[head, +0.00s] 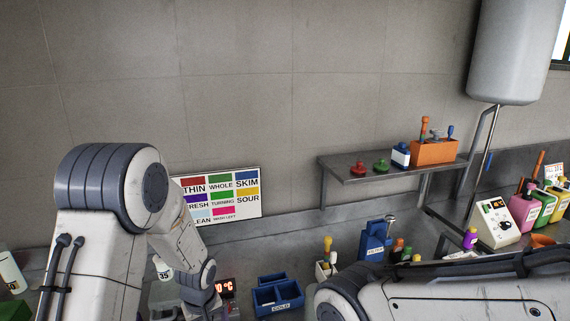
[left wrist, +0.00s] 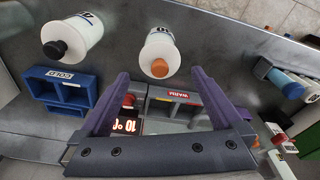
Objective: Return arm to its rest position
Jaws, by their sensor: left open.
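My left arm (head: 180,240) comes in from the left in the head view and bends down toward the bench; its fingers do not show there. In the left wrist view my left gripper (left wrist: 158,88) is open, with two purple fingers apart and nothing held between them. A white bottle with an orange cap (left wrist: 160,52) lies beyond the fingertips in that picture, and a white bottle with a black cap (left wrist: 78,36) is to its left. My right arm (head: 450,295) crosses the lower right of the head view; its gripper is out of view.
A blue rack marked COLD (head: 278,297) stands on the bench beside a red digital display (head: 225,288). A grey rack marked WARM (left wrist: 175,100) shows behind the fingers. A wall shelf (head: 390,169) holds an orange box (head: 433,151). A colour chart (head: 222,207) leans against the wall.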

